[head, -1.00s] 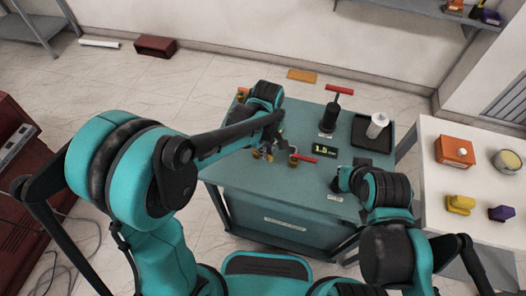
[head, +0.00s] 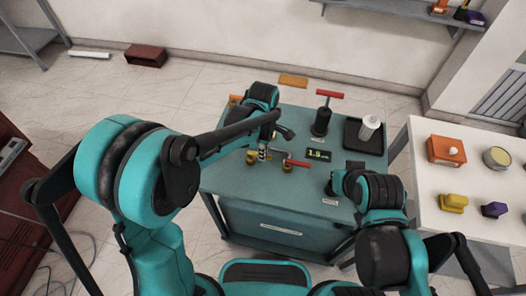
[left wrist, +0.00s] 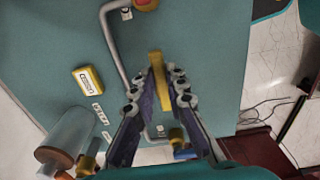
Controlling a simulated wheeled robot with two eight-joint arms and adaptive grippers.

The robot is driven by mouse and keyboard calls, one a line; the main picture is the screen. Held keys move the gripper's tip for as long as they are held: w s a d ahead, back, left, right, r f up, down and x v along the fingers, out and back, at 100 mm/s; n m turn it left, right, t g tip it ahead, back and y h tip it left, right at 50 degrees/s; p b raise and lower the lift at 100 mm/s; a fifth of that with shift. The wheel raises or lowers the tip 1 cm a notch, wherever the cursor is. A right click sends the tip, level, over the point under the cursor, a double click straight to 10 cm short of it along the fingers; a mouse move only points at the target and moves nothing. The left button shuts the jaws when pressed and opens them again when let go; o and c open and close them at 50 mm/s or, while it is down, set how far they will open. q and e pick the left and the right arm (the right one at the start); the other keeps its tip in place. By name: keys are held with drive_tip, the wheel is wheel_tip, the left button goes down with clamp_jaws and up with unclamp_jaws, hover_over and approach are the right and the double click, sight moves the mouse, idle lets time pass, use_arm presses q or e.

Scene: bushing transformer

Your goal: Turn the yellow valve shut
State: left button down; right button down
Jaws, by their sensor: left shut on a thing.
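The yellow valve handle (left wrist: 156,66) shows in the left wrist view as a narrow yellow bar between my fingertips. My left gripper (left wrist: 158,85) is shut on it. In the head view my left gripper (head: 265,147) is over the back left part of the teal bench (head: 255,187), beside the bent grey pipe. The handle is too small and covered to make out there. My right gripper (head: 332,187) is low over the right side of the bench. Its fingers are mostly hidden by its wrist, so its opening is unclear.
A grey pipe (left wrist: 117,50) runs close beside the left gripper. A red lever (head: 298,163), a small display (head: 318,155), a red-handled pump (head: 322,118) and a black tray (head: 352,140) are on the bench. A white table (head: 430,188) stands at right. The bench front is clear.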

idle(0.3)
use_arm(q)
drive_tip(key=c, duration=1.5)
unclamp_jaws()
drive_tip(key=shift+c, duration=0.2)
drive_tip(key=shift+r, duration=0.1)
wheel_tip(320, 180, up, 12)
drive_tip(key=s+a+f+m+t, duration=0.2)
drive_tip(key=s+a+m+t, duration=0.5)
drive_tip(key=s+a+m, duration=0.6)
drive_tip(key=a+m, duration=0.2)
drive_tip(key=m, duration=0.1)
drive_tip(key=shift+s+a+b, duration=0.2)
drive_tip(key=shift+b, duration=0.1)
